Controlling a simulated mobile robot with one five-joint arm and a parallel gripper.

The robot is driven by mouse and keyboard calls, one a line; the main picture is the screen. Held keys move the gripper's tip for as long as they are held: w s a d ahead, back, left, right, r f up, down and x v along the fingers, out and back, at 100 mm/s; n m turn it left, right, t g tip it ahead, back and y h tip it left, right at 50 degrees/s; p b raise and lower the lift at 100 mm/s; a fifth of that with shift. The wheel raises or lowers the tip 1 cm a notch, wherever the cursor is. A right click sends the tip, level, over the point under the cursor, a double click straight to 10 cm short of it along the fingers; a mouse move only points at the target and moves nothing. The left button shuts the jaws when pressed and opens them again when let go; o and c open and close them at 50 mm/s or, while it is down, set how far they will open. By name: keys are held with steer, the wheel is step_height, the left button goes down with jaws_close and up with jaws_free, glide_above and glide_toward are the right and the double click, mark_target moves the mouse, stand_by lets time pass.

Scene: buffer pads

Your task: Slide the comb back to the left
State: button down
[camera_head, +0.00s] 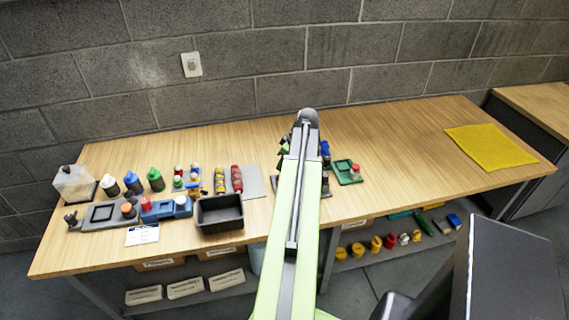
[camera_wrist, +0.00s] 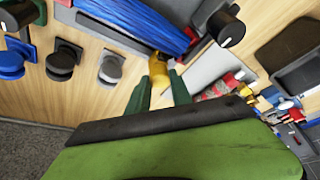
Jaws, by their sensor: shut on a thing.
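In the wrist view, the two green fingers of my gripper (camera_wrist: 158,80) reach toward a small yellow piece (camera_wrist: 158,65), and it sits between their tips. This piece is at the end of a dark frame (camera_wrist: 105,30) that holds a long blue ridged part (camera_wrist: 135,18). I cannot tell for sure which of these is the comb. In the head view, my arm covers most of this fixture and my fingertips. Only a bit of blue (camera_head: 325,148) shows to the right of the arm.
A black open bin (camera_head: 220,213) stands left of my arm, with red rollers (camera_head: 237,179) behind it. Several bottles stand at the left. A yellow cloth (camera_head: 490,147) lies far right, with bare bench before it.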

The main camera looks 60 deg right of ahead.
steer(key=c, duration=1.2)
jaws_free()
steer(key=shift+w+a, duration=0.25)
steer(key=shift+w, duration=0.05)
steer(key=shift+o, duration=0.2)
steer(key=shift+s+d, duration=0.1)
steer(key=shift+s, duration=0.05)
steer(key=p+v, duration=1.6)
steer(key=v, duration=0.1)
steer(key=shift+s+r, duration=0.15)
steer(key=shift+s, duration=0.05)
steer(key=shift+d, duration=0.15)
